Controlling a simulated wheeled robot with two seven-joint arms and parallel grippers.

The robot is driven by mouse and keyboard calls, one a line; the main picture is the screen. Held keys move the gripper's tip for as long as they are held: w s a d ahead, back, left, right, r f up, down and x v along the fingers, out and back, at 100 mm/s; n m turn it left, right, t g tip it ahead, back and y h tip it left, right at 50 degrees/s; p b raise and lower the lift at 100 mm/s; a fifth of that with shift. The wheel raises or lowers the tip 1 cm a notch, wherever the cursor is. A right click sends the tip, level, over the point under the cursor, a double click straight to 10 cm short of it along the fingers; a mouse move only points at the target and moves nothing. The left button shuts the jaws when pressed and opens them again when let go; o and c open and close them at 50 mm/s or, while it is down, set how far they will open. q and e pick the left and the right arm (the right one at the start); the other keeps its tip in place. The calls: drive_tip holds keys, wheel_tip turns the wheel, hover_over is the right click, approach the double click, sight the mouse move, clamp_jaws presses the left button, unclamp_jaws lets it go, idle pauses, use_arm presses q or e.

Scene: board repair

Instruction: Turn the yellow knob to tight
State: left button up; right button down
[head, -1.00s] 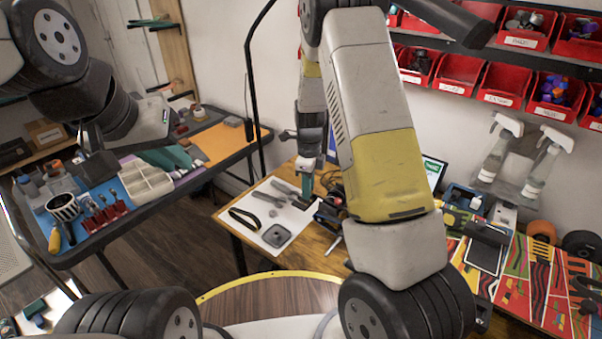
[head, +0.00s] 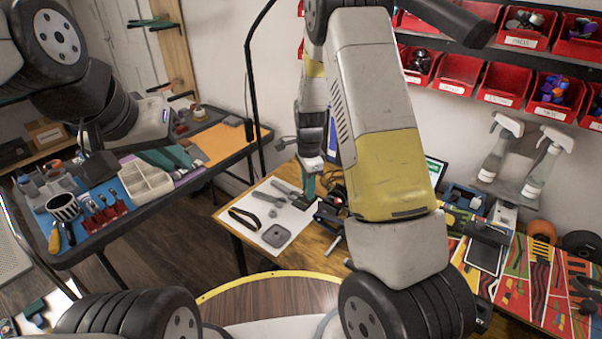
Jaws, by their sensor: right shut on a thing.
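I cannot make out the yellow knob; my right arm covers part of the work table. My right gripper (head: 308,186) points down over the right edge of the white mat (head: 247,236). It is shut on a small green piece (head: 308,188), partly hidden by the gripper. A dark device with blue and red parts (head: 330,212) stands just right of it. My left gripper (head: 98,165) hangs over the side table at the left, well away from the mat; its fingers are too dark to read.
The mat holds a black loop (head: 243,218), a grey square part (head: 276,236) and grey tools (head: 268,197). The side table carries a white divided tray (head: 147,182) and a cup (head: 63,207). Red bins (head: 505,84) and spray bottles (head: 541,165) are at the right.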

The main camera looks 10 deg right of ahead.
idle(0.5)
drive_tip(key=c, duration=1.2)
unclamp_jaws()
drive_tip(key=shift+r, duration=3.95)
